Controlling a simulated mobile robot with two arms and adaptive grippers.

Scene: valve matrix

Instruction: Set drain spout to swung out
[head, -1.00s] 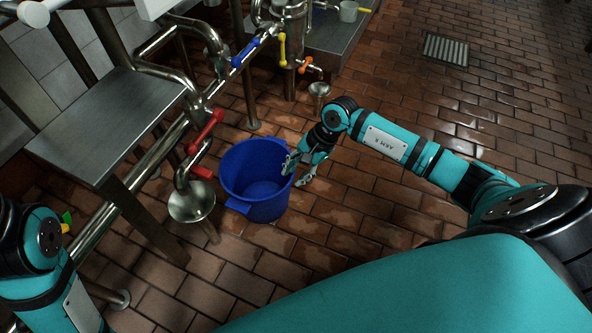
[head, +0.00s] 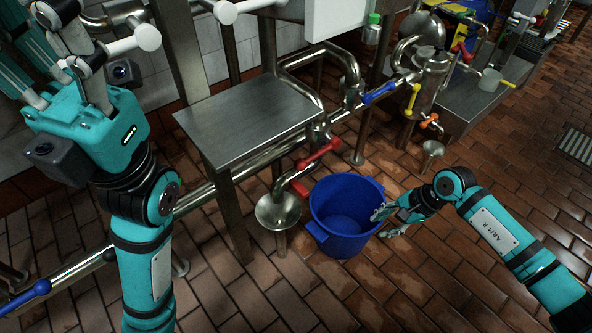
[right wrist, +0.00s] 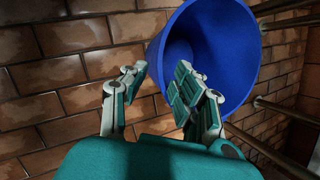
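A bent silver spout pipe (head: 281,184) with red handles (head: 318,155) curves down over a metal funnel (head: 279,212) in the head view. It looks like the drain spout. A blue bucket (head: 345,232) stands on the floor just right of the funnel. My right gripper (head: 387,221) is at the bucket's right rim, fingers apart. In the right wrist view the open gripper (right wrist: 160,88) has the bucket (right wrist: 230,50) just beyond its fingers. Contact with the rim is unclear. My left gripper (head: 60,60) is raised at the upper left, far from the spout; its fingertips are unclear.
A steel table (head: 245,118) stands left of the spout. A small funnel (head: 433,150) stands at the right. White-knobbed rods (head: 148,37) are near my left gripper.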

